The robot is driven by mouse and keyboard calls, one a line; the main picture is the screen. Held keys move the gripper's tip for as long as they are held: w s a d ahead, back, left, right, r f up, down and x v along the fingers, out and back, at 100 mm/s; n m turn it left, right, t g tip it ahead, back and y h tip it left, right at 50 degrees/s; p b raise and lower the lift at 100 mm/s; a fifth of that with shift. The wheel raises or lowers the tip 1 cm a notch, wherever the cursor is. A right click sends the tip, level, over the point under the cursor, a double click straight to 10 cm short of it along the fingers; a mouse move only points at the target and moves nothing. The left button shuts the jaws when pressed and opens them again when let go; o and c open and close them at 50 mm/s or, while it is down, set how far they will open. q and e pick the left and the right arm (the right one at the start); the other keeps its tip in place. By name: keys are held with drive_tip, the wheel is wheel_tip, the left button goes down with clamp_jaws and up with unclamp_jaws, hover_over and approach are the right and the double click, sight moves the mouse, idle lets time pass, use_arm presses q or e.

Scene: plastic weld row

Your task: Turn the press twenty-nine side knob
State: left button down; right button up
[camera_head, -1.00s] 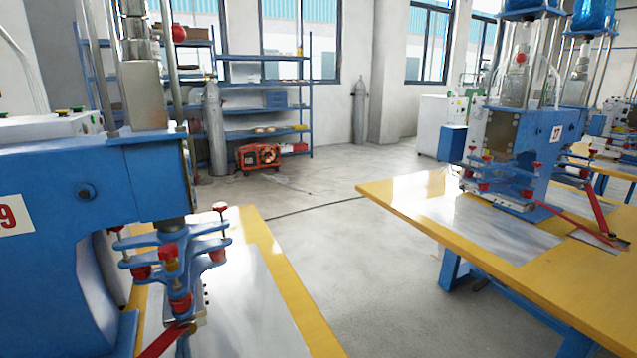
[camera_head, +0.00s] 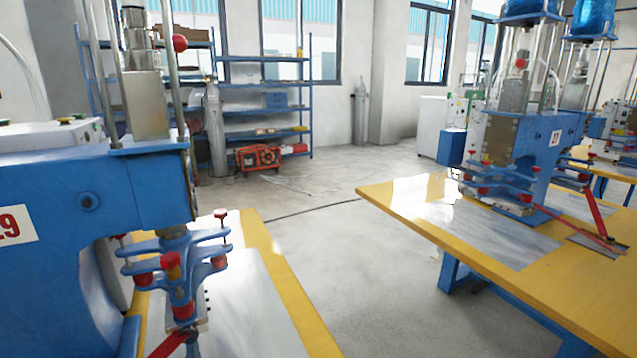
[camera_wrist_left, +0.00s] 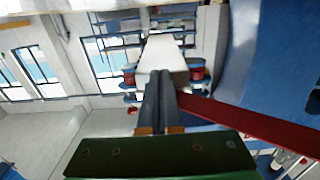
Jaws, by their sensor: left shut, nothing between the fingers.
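The near press (camera_head: 150,195) is blue, with a white plate (camera_head: 16,225) bearing red digits, partly cut off and ending in 9. A dark round spot on blue in the left wrist view (camera_wrist_left: 313,102) looks like this knob. My left gripper (camera_wrist_left: 160,78) is shut and empty, its dark fingers together near a pale block. The gripper is apart from the knob. In the head view only a small grey part (camera_head: 191,345), seemingly my left gripper, shows low by the press head. My right gripper is not in view.
A red bar (camera_wrist_left: 250,122) runs right from beside the fingers. Red-capped clamp posts (camera_head: 172,270) hang above the yellow-edged table (camera_head: 300,310). A second press (camera_head: 520,150) stands on another table at right. Bare floor (camera_head: 330,250) lies between the tables.

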use_arm(q)
drive_tip(key=shift+w+d+r+p, duration=0.15)
drive_tip(key=shift+w+d+p, duration=0.15)
drive_tip(key=shift+d+p, duration=0.2)
idle(0.3)
